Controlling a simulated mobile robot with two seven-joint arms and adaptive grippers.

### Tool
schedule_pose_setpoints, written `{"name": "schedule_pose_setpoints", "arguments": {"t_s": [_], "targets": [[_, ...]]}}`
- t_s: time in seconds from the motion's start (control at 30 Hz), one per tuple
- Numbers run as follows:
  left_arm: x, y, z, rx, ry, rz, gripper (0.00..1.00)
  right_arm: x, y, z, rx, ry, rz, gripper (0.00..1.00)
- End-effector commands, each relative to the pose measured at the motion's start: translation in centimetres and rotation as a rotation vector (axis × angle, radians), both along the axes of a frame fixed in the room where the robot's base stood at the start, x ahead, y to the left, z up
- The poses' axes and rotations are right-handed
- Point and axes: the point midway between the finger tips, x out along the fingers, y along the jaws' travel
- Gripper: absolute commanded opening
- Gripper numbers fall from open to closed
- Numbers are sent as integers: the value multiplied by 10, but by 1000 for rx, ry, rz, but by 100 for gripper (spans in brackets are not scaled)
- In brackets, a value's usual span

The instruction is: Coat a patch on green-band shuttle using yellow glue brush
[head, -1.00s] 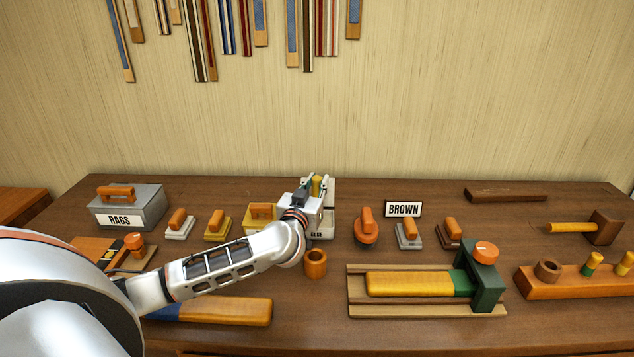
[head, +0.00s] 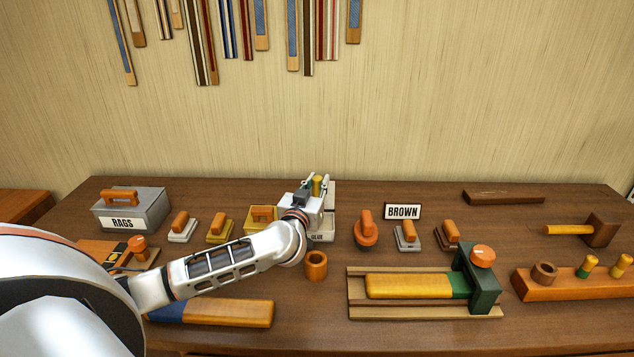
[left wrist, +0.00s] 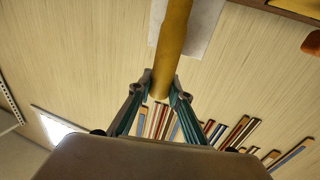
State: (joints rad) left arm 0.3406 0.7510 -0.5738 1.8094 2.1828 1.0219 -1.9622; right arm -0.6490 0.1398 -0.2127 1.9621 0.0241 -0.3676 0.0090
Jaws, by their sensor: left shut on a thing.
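The green-band shuttle (head: 408,285) lies in a wooden cradle (head: 425,312) right of centre, with its green band (head: 459,285) beside the dark green clamp. My left gripper (head: 311,184) is at the glue box (head: 329,215) at the middle back of the table. It is shut on the yellow handle of the glue brush (head: 318,183), which stands upright there. In the left wrist view the yellow handle (left wrist: 173,45) runs up from between the fingertips (left wrist: 160,85). The brush's lower end is hidden by my gripper and the box. My right gripper is not in view.
An orange cup (head: 316,265) stands just in front of the glue box. A blue-band shuttle (head: 225,312) lies at the front left. Orange-handled blocks (head: 407,235) and a BROWN sign (head: 403,211) stand behind the cradle. A mallet (head: 600,230) and a peg block (head: 570,285) are at right.

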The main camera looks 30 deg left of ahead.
Motion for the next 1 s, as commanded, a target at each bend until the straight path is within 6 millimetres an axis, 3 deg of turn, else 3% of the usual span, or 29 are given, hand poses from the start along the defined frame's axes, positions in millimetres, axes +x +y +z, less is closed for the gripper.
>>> {"name": "schedule_pose_setpoints", "arguments": {"t_s": [0.33,0.57,1.0], "targets": [[0,0,22,1,0,-1,0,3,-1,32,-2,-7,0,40],[0,0,36,2,2,0,0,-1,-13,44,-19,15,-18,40],[0,0,57,2,1,0,0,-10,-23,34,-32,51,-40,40]]}}
